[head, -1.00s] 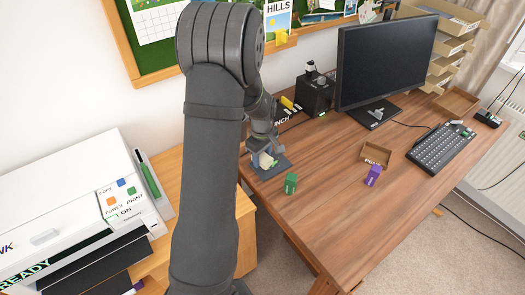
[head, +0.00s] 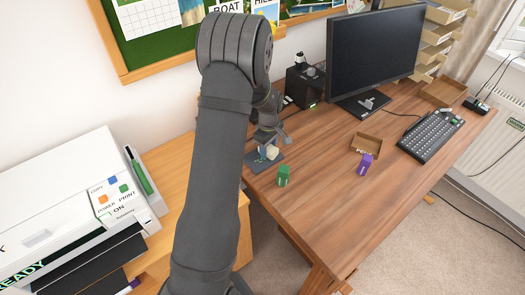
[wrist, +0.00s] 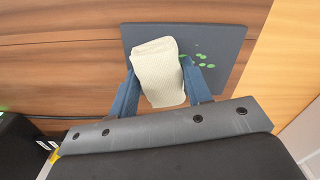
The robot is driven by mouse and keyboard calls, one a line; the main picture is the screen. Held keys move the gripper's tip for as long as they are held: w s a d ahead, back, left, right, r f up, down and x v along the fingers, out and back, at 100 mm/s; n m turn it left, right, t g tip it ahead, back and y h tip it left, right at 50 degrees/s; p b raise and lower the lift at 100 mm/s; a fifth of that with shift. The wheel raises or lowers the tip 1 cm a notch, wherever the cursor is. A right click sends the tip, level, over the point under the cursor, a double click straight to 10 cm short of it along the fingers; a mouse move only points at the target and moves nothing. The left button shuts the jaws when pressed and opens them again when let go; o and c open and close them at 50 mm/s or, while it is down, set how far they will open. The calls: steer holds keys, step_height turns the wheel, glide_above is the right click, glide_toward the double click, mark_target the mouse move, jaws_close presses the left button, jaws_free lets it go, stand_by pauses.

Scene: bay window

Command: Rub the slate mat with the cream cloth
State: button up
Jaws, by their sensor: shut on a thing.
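The slate mat (wrist: 226,50) is a dark blue-grey square with several green spots (wrist: 203,62) to the right of the cloth in the wrist view. In the head view the mat (head: 253,166) lies at the desk's near left edge. The cream cloth (wrist: 158,62) is a folded, ribbed bundle over the mat's left part in the wrist view; it also shows in the head view (head: 271,153). My gripper (wrist: 160,80) is shut on the cloth, one blue finger on each side. I cannot tell whether the cloth touches the mat. The cloth hides part of the mat.
The monitor (head: 372,58) and keyboard (head: 431,134) stand beyond. The desk's middle front is clear.

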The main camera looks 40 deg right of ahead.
mark_target(254, 162)
steer(key=shift+d, duration=0.65)
steer(key=shift+a+f, duration=0.2)
steer(key=shift+a, duration=0.4)
steer(key=shift+a+r, duration=0.15)
steer(key=shift+a, duration=1.5)
steer(key=shift+a+r, duration=0.1)
steer(key=shift+a, duration=1.5)
step_height(254, 162, up, 8)
steer(key=w+a+r+m, duration=0.2)
steer(key=w+a, duration=0.4)
steer(key=a, duration=0.6)
steer(key=w+a+r+m, duration=0.2)
steer(key=w+a, duration=0.5)
steer(key=a, duration=0.6)
steer(key=w+a+r+m, duration=0.2)
steer(key=w+a+r, duration=0.2)
steer(key=w+a, duration=0.3)
steer(key=shift+w+a+r, duration=0.1)
steer(key=shift+w+a, duration=0.05)
steer(key=shift+a, duration=1.25)
steer(key=shift+w+a+r, duration=0.1)
steer(key=shift+a, duration=1.25)
